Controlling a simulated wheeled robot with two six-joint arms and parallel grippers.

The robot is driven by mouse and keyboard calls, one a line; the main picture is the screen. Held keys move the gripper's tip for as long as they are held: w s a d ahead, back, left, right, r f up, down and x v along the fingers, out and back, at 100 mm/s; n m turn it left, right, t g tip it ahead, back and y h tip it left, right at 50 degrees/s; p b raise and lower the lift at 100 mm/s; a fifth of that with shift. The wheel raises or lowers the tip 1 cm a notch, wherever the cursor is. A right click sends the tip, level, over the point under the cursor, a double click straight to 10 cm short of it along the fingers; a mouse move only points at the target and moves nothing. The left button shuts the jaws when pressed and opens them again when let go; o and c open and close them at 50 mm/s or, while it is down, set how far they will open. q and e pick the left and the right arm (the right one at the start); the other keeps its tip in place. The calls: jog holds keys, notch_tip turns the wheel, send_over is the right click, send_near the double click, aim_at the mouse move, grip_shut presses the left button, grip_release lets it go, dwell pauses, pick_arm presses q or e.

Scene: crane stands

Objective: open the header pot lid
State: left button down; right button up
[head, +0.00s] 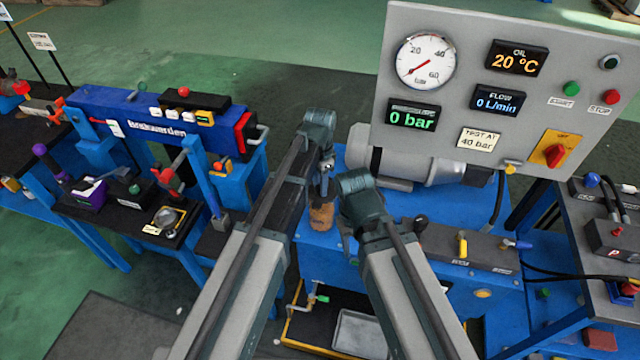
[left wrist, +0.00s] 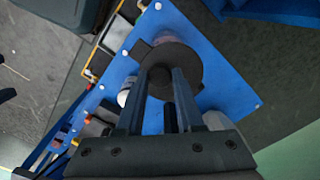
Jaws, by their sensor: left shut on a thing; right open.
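The header pot (head: 322,216) is a small amber-brown pot on the blue bench, partly hidden by my arms in the head view. A dark round lid (left wrist: 186,58) with a short side tab shows from above in the left wrist view. My left gripper (left wrist: 160,74) is shut on the middle of this lid; in the head view the gripper (head: 325,178) is just above the pot. I cannot tell whether the lid rests on the pot or is raised. My right gripper (head: 346,222) is open, lower and right beside the pot; its fingers are mostly hidden.
A grey panel (head: 455,145) with a gauge and displays stands behind to the right, reading 0 bar. A grey motor (head: 430,165) lies close behind the pot. A blue bench with a labelled blue beam (head: 125,120) stands to the left. Green floor is free behind.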

dwell(0.8)
pick_arm(q)
jog(key=shift+w+d+r+g+p, duration=0.15)
jog(key=shift+w+r+g+p, duration=0.45)
jog(key=shift+w+g, duration=0.3)
jog(key=shift+w+d+r+g+y, duration=0.1)
jog(key=shift+w+r+g+y, duration=0.25)
jog(key=shift+g, duration=0.45)
jog(key=shift+r+g, duration=0.25)
jog(key=shift+g, duration=0.15)
jog(key=c, duration=0.5)
grip_release()
jog(key=shift+c, duration=0.2)
jog(key=shift+r, duration=0.15)
